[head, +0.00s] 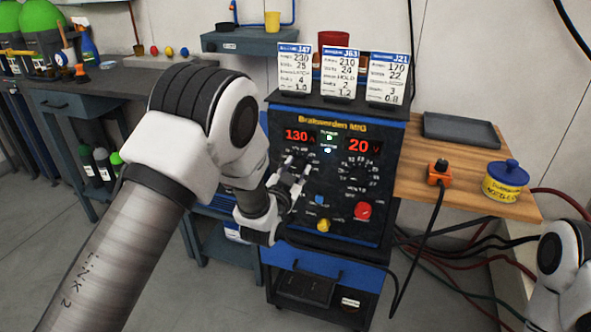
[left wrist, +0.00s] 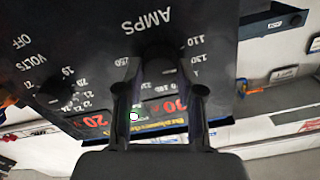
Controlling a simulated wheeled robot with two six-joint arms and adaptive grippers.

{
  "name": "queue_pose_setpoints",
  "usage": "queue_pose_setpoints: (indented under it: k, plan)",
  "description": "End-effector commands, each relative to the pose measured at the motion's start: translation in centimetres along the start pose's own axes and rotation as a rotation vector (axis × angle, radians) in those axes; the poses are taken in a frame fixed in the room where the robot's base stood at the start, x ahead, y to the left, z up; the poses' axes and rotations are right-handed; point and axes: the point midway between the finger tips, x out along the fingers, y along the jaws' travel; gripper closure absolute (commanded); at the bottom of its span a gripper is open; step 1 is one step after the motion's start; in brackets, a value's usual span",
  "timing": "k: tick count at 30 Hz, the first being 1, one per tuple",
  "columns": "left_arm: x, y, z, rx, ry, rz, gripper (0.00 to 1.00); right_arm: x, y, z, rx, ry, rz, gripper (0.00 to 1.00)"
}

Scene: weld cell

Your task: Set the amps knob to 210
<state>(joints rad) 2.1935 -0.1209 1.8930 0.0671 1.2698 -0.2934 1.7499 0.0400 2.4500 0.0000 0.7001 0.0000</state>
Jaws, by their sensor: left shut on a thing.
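The welder (head: 335,180) stands upright with a black front panel. Its red displays read 130 A (head: 297,135) and 20 V (head: 362,145). My left gripper (head: 297,170) is at the panel's left side, below the amps display, and covers the amps knob in the head view. In the left wrist view the black amps knob (left wrist: 158,58) lies between the fingers of my left gripper (left wrist: 161,80), by the AMPS lettering and its printed scale. The gripper is shut on the knob. The knob's pointer cannot be made out. My right gripper is out of view.
Job cards J47 (head: 294,68), J63 (head: 340,75) and J21 (head: 386,78) stand on the welder; J63 shows 210. A red knob (head: 362,210) and a yellow one (head: 323,226) sit lower on the panel. A wooden side shelf (head: 450,196) holds a blue-lidded tub (head: 506,180).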

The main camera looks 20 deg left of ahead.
Motion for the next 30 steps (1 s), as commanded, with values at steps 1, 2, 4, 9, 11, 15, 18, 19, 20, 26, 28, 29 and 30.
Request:
queue_pose_setpoints:
  k: [1, 2, 4, 9, 11, 15, 18, 19, 20, 26, 28, 29, 30]
  plan:
    - [0.02, 0.01, -0.03, 0.041, 0.001, 0.000, 0.98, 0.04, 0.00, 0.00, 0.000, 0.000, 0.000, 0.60]
    - [0.02, 0.03, -0.03, 0.069, 0.001, 0.000, 0.98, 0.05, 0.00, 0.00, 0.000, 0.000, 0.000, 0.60]
    - [0.02, 0.05, -0.03, 0.136, 0.001, 0.000, 0.98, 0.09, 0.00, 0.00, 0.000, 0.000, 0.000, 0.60]
    - [0.02, 0.12, -0.01, 0.298, 0.001, -0.001, 0.98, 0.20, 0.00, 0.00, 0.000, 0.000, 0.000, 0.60]
    - [0.02, 0.14, 0.00, 0.355, 0.001, -0.001, 0.98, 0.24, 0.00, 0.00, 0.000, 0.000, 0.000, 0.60]
    - [0.02, 0.19, 0.02, 0.488, 0.001, -0.001, 0.98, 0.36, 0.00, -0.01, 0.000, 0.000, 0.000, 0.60]
    - [0.02, 0.22, 0.04, 0.583, 0.001, -0.001, 0.98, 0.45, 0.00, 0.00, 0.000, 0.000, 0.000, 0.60]
    - [0.02, 0.23, 0.05, 0.612, 0.001, -0.001, 0.98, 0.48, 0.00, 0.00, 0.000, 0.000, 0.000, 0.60]
    - [0.02, 0.24, 0.05, 0.640, 0.001, -0.001, 0.98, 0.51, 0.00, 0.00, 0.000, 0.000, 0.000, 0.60]
    - [0.02, 0.30, 0.11, 0.830, 0.001, -0.001, 0.98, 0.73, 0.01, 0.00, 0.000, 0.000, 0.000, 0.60]
    - [0.02, 0.32, 0.14, 0.896, 0.001, -0.001, 0.98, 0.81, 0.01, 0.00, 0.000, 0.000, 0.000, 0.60]
    - [0.02, 0.33, 0.15, 0.925, 0.001, 0.000, 0.98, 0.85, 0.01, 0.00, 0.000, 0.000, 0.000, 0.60]
    - [0.01, 0.34, 0.16, 0.963, 0.001, 0.000, 0.98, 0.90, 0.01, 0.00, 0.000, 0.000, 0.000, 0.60]
